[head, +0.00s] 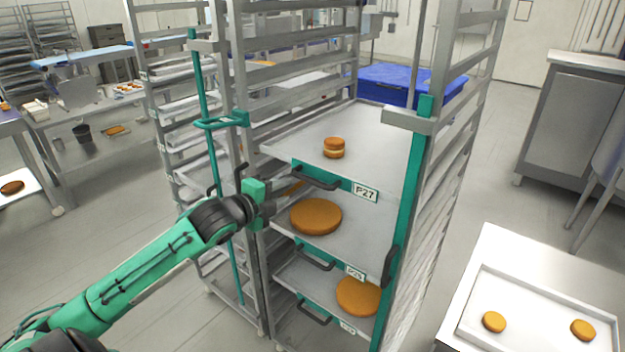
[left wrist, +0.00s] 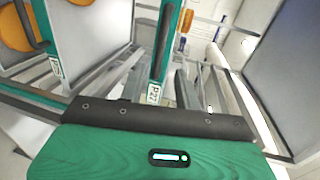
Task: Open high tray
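The high tray (head: 380,150) is the top one in the rack, a grey sheet with a green front edge and a P27 label (head: 365,193). Its dark handle (head: 316,180) shows at the front left. A small stacked round (head: 334,148) sits on it. My left gripper (head: 268,200) is just left of and a little below that handle, beside the rack's front post, apart from the handle as far as I can see. In the left wrist view the P27 label (left wrist: 153,94) shows beyond my green gripper body. My right gripper is out of view.
Two lower trays (head: 345,240) with large orange rounds and dark handles sit below. A green upright bar (head: 409,210) stands at the rack's front right. Another rack (head: 185,125) is at the left. A white table with a tray (head: 540,320) stands at the lower right.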

